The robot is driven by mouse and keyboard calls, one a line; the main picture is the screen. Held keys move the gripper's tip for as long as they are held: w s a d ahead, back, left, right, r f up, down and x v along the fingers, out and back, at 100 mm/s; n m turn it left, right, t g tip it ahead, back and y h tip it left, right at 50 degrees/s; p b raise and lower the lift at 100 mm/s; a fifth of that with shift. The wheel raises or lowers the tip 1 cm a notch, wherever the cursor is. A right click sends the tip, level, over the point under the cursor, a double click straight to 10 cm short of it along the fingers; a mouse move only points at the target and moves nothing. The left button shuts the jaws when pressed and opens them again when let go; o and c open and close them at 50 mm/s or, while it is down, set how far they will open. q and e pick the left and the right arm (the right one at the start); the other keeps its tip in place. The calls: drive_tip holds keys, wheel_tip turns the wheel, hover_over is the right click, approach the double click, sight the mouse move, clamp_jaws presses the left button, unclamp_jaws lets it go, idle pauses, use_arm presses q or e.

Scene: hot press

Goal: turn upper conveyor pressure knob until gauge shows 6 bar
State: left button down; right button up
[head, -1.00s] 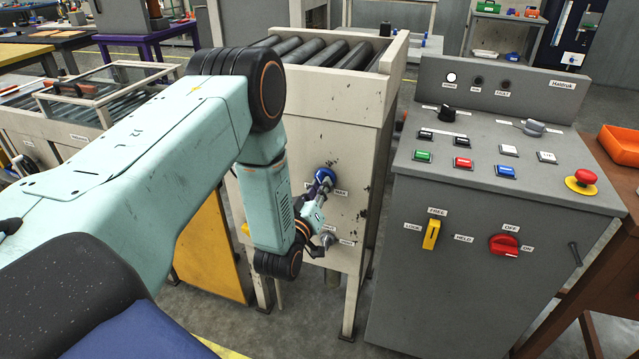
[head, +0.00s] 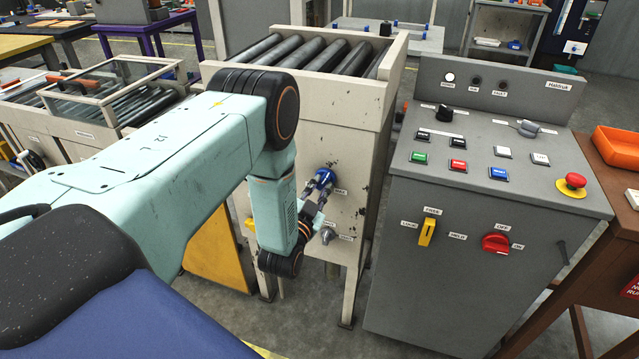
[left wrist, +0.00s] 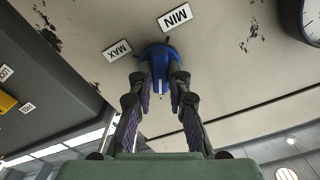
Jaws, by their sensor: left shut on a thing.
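The blue pressure knob (head: 322,178) is on the beige front panel of the roller conveyor. My left gripper (head: 314,193) reaches it from below and in front. In the left wrist view, the fingers of my left gripper (left wrist: 158,88) are closed on the blue knob (left wrist: 156,52) from both sides. A MAX label (left wrist: 117,50) and a MIN label (left wrist: 175,17) sit beside the knob. Part of a round dial gauge (left wrist: 309,20) shows at the right edge of the left wrist view; its reading cannot be made out. My right gripper is not in view.
A grey control console (head: 470,240) with buttons and switches stands to the right. Rollers (head: 310,55) lie on top of the conveyor. An orange bin (head: 618,146) is at far right.

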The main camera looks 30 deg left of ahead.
use_arm(q)
drive_tip(key=m+p, duration=0.1)
drive_tip(key=m, duration=0.3)
drive_tip(key=shift+r+m+p, duration=0.15)
drive_tip(key=shift+m+p, duration=0.15)
drive_tip(key=shift+p, duration=0.1)
drive_tip(key=shift+m+p, duration=0.65)
drive_tip(key=shift+m, duration=1.35)
drive_tip(key=c, duration=1.3)
unclamp_jaws()
drive_tip(key=v, duration=1.2)
